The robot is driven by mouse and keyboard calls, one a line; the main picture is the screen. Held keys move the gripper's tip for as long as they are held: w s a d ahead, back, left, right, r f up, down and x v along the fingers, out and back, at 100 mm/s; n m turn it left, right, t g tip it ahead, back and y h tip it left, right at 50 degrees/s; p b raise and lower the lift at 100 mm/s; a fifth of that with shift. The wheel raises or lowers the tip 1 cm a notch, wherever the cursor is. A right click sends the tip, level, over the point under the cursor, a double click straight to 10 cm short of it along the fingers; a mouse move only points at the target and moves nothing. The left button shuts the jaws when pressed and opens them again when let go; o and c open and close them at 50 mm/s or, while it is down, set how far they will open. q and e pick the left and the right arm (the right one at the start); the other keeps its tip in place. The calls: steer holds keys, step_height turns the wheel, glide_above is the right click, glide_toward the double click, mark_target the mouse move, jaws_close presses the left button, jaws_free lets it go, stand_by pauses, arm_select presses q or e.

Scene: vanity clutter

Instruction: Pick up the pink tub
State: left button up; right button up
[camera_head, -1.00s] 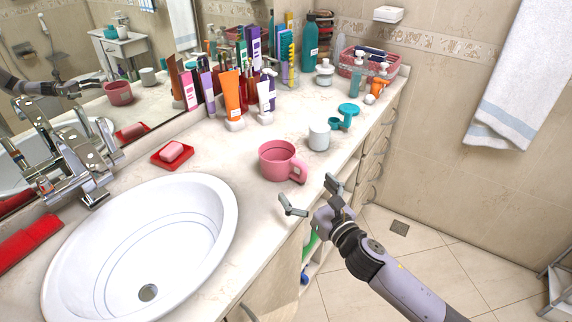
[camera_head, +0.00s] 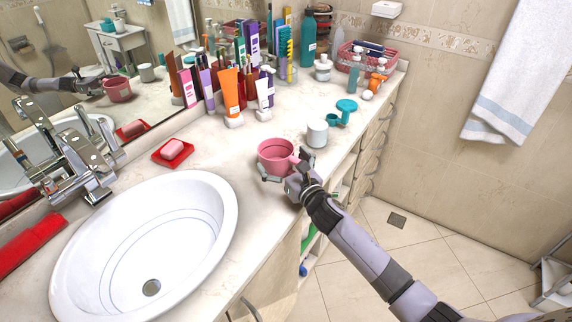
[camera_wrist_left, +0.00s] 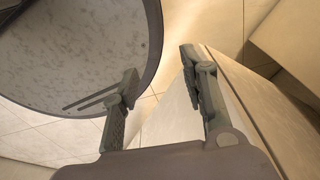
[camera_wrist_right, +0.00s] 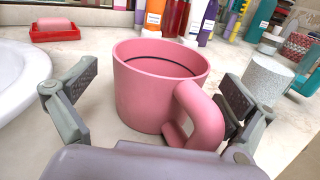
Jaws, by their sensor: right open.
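The pink tub (camera_head: 276,155) is a mug-shaped vessel with a thick handle. It stands upright on the counter, right of the sink. My right gripper (camera_head: 287,170) is at its near side with fingers spread. In the right wrist view, the pink tub (camera_wrist_right: 155,88) lies ahead between the open fingers (camera_wrist_right: 160,105), its handle pointing toward the right finger. I cannot tell whether that finger touches the handle. My left gripper (camera_wrist_left: 165,105) shows only in its own wrist view, open and empty, away from the counter scene.
A white cup (camera_head: 317,135) stands close to the right of the tub, with teal items (camera_head: 346,112) beyond. A red soap dish (camera_head: 172,153) and the sink (camera_head: 145,245) are to the left. Tubes and bottles (camera_head: 230,92) crowd the back.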

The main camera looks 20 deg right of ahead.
steer(key=shift+c, duration=0.5)
steer(key=c, duration=1.4)
steer(key=shift+c, duration=0.3)
steer(key=shift+r, duration=0.1)
